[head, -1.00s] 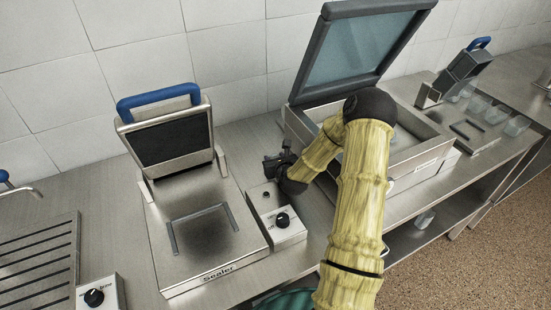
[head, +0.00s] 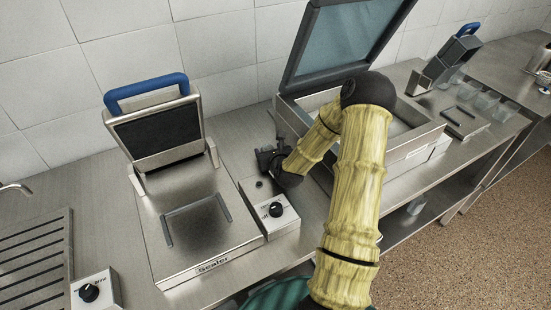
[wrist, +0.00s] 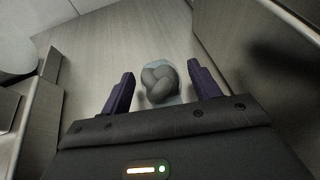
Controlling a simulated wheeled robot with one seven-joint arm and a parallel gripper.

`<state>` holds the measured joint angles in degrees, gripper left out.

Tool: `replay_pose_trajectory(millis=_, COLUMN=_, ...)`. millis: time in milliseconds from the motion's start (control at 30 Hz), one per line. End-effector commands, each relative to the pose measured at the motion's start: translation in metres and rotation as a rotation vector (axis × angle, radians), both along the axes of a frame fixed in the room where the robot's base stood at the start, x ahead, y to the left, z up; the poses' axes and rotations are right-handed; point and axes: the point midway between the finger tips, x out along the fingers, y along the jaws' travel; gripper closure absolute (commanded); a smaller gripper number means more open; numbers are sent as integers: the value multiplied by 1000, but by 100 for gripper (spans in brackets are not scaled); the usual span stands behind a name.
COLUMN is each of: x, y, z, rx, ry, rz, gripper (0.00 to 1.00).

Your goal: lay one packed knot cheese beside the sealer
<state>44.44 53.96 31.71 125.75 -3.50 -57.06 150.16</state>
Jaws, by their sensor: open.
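The sealer (head: 205,255) stands on the steel counter with its blue-handled lid raised. My gripper (head: 268,155) is behind the sealer's control box, between the sealer and the large open-lidded machine. In the wrist view my gripper (wrist: 161,80) is open, with one dark finger on each side of a packed knot cheese (wrist: 159,84). The cheese is a greyish braided knot in a clear pouch, lying on the counter. Both fingers look apart from it. The cheese is hidden in the head view.
The control box (head: 270,212) with a black knob is close to my gripper. The open-lidded machine (head: 420,140) stands to the right, with clear containers (head: 487,102) beyond it. A slatted rack (head: 35,250) lies at the left. Some bare counter (head: 232,128) shows behind the sealer.

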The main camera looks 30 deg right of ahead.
Motion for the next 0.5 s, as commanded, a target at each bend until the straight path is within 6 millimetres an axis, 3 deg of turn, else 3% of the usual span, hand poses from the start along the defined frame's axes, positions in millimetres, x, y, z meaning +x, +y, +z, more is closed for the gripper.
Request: replay_pose_trajectory(millis=500, x=-80, y=12, z=35, rx=-1, ry=0, rz=-1, gripper=38)
